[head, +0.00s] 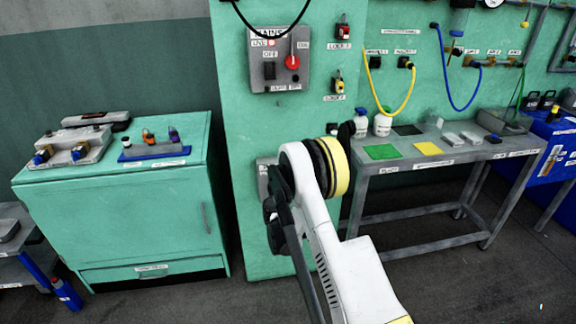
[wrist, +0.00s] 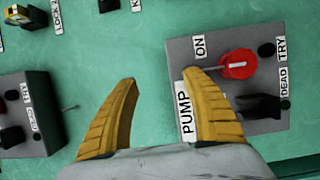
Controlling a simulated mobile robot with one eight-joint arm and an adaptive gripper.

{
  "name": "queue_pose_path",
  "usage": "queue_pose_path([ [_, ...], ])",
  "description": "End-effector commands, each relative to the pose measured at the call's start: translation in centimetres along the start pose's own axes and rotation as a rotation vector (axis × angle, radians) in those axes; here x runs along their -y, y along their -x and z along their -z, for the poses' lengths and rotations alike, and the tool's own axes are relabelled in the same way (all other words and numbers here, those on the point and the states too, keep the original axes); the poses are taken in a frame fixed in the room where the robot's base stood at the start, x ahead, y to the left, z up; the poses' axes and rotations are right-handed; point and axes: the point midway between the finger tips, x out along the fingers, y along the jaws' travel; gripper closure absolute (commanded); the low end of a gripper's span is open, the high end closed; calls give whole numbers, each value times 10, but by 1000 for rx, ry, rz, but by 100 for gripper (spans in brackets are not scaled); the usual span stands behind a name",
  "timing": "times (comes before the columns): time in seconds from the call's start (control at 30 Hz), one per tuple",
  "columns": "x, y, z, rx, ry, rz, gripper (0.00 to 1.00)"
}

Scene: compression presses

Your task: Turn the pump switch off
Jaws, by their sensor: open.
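The pump box (wrist: 181,53) is a grey box on the green wall, at the right of the wrist view, with PUMP and ON labels. Its red switch knob (wrist: 239,65) carries a pale mark, and a thin pale bar stretches from it to the left, just below the ON label. My gripper (wrist: 160,77) is open, with two yellow fingers and nothing between them. The right finger overlaps the box's lower left part, left of and below the knob; I cannot tell if it touches. In the head view my arm mostly hides a grey box (head: 262,172) low on the panel.
A black knob (wrist: 258,106) sits below the red one, near TRY and DEAD labels. Another grey box (wrist: 30,90) with a thin lever is at the left. In the head view a MAINS box (head: 275,80) hangs above. A green cabinet (head: 150,220) and a grey bench (head: 450,158) flank the panel.

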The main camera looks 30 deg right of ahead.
Motion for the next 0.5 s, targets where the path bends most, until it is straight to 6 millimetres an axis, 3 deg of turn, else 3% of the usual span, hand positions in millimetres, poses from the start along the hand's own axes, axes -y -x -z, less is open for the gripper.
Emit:
queue_pose_path([
  [0.5, -14, 36, -13, -2, -1, 1, 43],
])
